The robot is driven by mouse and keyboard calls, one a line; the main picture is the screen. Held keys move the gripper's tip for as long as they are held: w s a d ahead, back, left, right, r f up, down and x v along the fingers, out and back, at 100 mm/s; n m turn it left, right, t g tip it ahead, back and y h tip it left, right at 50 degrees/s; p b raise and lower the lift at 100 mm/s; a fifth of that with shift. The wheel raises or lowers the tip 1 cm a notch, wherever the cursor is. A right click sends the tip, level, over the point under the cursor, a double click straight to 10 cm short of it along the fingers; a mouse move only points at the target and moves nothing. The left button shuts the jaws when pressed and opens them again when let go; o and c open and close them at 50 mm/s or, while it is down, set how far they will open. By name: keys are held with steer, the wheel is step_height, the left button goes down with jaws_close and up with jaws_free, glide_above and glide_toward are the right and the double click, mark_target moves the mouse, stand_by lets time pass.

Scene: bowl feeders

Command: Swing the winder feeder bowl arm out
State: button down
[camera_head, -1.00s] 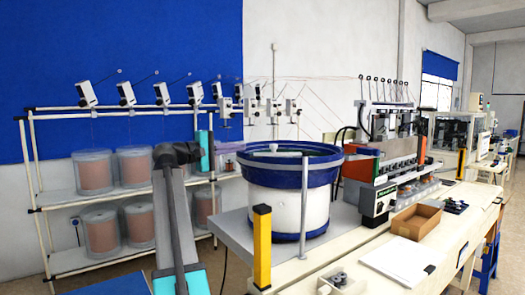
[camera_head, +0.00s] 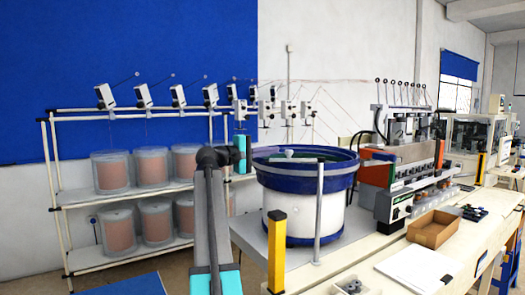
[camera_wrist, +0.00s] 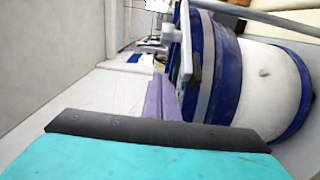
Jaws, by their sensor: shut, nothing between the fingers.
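The winder feeder bowl (camera_head: 335,182) is a blue bowl on a white drum. A grey post (camera_head: 319,205) stands at its front. The bowl arm (camera_wrist: 193,48) is a light grey bar with a pale knob in the wrist view. It lies over the bowl, and its knob end (camera_head: 288,153) shows above the rim in the head view. My gripper (camera_wrist: 158,85) has purple fingers, shut together and empty. They are near the bowl's blue wall, apart from the arm's knob. In the head view my gripper's teal body is left of the bowl rim, and its fingertips are hard to make out.
A yellow post (camera_head: 277,250) stands at the table's front left. The winding machine (camera_head: 400,185), a cardboard box (camera_head: 435,230) and white paper (camera_head: 415,268) are to the right. A rack with wire spools (camera_head: 115,172) stands behind on the left.

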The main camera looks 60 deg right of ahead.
steer(key=shift+s+a+p, duration=0.35)
steer(key=shift+s+p, duration=0.1)
steer(key=shift+s, duration=0.5)
steer(key=shift+s+a+p, duration=0.3)
steer(key=shift+s+p, duration=0.15)
steer(key=shift+s, duration=0.45)
steer(key=shift+s, duration=0.1)
